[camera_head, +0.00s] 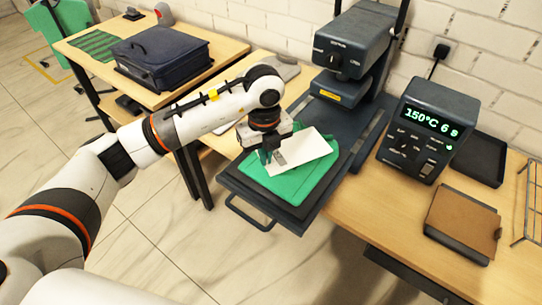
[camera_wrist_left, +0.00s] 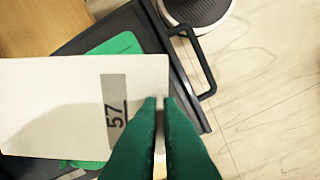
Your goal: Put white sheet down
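The white sheet (camera_head: 307,149) lies over the folded green garment (camera_head: 290,187) on the dark press platen (camera_head: 233,181). My left gripper (camera_head: 268,157) is at the sheet's left end. In the left wrist view the sheet (camera_wrist_left: 50,100) carries a grey patch marked 57, and my green fingers (camera_wrist_left: 160,103) are close together at its edge, seemingly pinching it. I cannot tell whether the sheet touches the garment all over. Part of the garment (camera_wrist_left: 112,46) shows beyond the sheet. My right gripper is not in view.
The heat press (camera_head: 345,50) stands behind the platen. A control box (camera_head: 425,130) reading 150°C and a brown pad (camera_head: 463,222) in a dark tray are to the right. A dark blue bag (camera_head: 160,55) sits on the left table. The platen's handle (camera_head: 250,216) projects in front.

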